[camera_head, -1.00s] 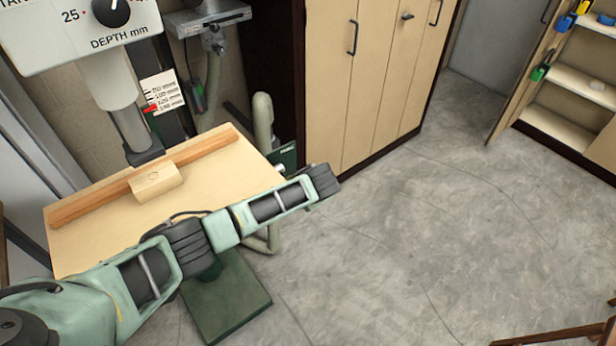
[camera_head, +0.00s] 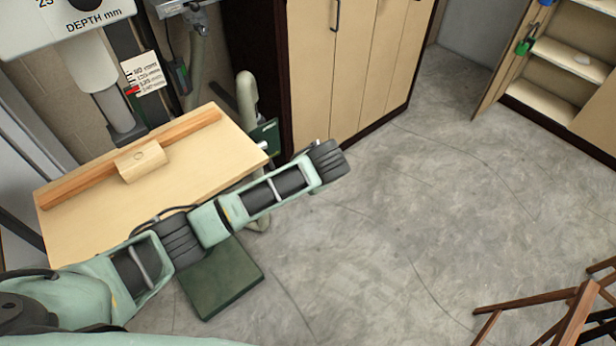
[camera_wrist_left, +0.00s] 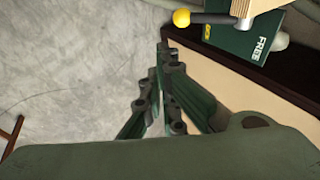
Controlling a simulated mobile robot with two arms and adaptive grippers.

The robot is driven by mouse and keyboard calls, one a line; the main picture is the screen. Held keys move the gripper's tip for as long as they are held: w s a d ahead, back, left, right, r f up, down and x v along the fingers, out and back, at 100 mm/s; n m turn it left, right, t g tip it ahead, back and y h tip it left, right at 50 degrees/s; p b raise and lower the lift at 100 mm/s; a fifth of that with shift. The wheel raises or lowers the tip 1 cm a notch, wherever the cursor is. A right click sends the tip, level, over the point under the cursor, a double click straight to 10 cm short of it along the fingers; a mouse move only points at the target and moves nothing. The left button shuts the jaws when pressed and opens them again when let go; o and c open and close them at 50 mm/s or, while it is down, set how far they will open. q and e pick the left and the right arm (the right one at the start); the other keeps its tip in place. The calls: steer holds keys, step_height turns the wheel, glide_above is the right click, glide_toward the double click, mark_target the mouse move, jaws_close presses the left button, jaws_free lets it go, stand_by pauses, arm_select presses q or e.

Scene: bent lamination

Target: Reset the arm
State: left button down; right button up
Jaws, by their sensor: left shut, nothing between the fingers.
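My left arm comes in from the left in the head view and reaches across the front of the drill press table (camera_head: 190,180). Its gripper cannot be made out there beyond the dark wrist joint. In the left wrist view my left gripper (camera_wrist_left: 160,88) is shut and empty, its fingertips together over the floor and beside a dark cabinet edge. My right gripper is not in view.
The drill press head (camera_head: 60,25) stands at upper left. A closed wooden cabinet (camera_head: 350,70) stands behind my arm, with open shelves (camera_head: 565,60) at upper right. A wooden frame (camera_head: 570,320) is at lower right. The grey floor (camera_head: 420,210) between is clear.

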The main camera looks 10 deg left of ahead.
arm_select(q)
steer(key=shift+s+d+r, duration=0.3)
steer(key=shift+s+r, duration=0.1)
steer(key=shift+s, duration=0.05)
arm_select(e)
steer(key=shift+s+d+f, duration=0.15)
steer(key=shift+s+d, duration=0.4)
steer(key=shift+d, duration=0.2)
arm_select(q)
steer(key=shift+d, duration=0.1)
